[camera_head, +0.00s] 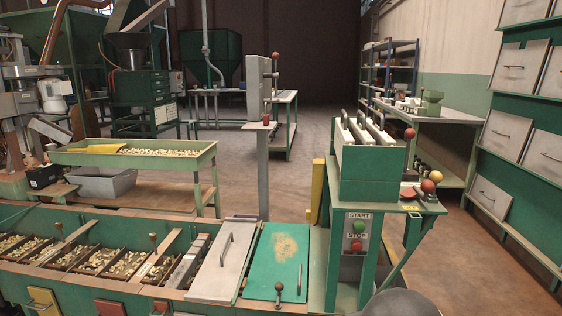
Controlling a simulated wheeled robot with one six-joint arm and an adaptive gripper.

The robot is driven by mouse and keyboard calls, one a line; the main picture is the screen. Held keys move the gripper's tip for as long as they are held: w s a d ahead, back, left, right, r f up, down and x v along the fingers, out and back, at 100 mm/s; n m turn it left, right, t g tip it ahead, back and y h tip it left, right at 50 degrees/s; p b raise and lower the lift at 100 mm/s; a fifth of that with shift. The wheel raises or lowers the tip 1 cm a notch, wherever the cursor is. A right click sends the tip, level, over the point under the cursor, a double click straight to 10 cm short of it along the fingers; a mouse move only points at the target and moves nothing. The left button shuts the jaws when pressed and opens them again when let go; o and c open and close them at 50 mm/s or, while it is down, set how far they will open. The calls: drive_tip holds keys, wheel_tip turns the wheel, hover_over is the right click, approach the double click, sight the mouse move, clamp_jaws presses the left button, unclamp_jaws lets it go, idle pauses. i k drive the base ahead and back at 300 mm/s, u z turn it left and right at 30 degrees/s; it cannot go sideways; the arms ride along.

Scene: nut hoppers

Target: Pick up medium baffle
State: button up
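No single thing can be told for certain as the medium baffle. Several pale upright plates (367,131) stand side by side in a green box (368,178) on the stand at right of centre. Several narrow grey slats (187,262) also sit in the hopper row at the lower left. The sizes of these plates are hard to compare from here. My gripper is not in view; a dark rounded shape at the bottom edge may be part of my arm.
A hopper row with nut-filled compartments (98,262) runs along the lower left. A grey lid (225,262) and a green lid (277,262) lie beside it. Start and stop buttons (357,236) face me. A ball-topped lever (428,187) sticks up at right. Floor (470,270) is clear there.

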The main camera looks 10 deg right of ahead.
sight(358, 132)
drive_tip(key=k, duration=0.5)
drive_tip(key=u, duration=1.45)
drive_tip(key=i, duration=1.15)
drive_tip(key=z, duration=2.05)
